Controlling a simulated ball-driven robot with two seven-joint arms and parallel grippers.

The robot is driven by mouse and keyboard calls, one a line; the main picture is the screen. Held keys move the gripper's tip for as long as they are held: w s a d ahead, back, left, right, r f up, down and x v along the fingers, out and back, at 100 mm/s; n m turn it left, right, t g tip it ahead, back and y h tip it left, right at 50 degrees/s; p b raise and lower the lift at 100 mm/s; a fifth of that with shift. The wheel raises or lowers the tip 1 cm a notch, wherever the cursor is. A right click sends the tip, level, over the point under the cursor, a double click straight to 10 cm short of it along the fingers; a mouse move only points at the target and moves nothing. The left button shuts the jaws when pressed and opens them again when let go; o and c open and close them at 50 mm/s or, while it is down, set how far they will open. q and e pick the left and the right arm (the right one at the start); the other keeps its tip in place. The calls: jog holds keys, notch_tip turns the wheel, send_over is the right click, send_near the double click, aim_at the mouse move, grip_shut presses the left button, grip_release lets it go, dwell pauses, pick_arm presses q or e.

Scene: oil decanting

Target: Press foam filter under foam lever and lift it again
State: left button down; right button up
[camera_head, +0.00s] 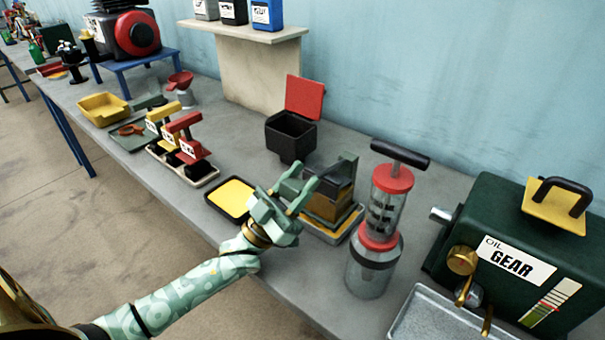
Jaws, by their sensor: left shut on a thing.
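The foam press stands in the middle of the bench, with a grey-green foam lever (332,168) across its top and an orange-brown foam filter (326,206) low in its frame, over a pale tray (340,236). My left gripper (303,184) reaches in from the lower left and is shut on the lever's near end. Its fingers hide part of the lever and the left side of the press. How far the foam is squeezed is hard to tell. My right gripper is out of view.
A black tray with a yellow pad (233,195) lies left of the gripper. A clear pump cylinder with red collars (377,265) stands close on the right, beside a green gear oil box (497,240). An open black bin with a red lid (291,133) stands behind.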

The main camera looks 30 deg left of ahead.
pick_arm(q)
jog(key=shift+s+f, duration=0.15)
jog(key=shift+f, duration=0.2)
jog(key=c, duration=1.3)
grip_release()
jog(key=o, duration=0.4)
jog(key=shift+s, duration=0.15)
jog(key=shift+c, duration=0.2)
jog(key=shift+s+r, duration=0.1)
jog(key=shift+r, duration=0.05)
jog(key=v, duration=0.3)
jog(key=s+a+p, duration=0.2)
jog(key=s+a, duration=0.3)
jog(key=s, duration=0.5)
jog(key=shift+s+a, duration=0.25)
jog(key=shift+s, duration=0.05)
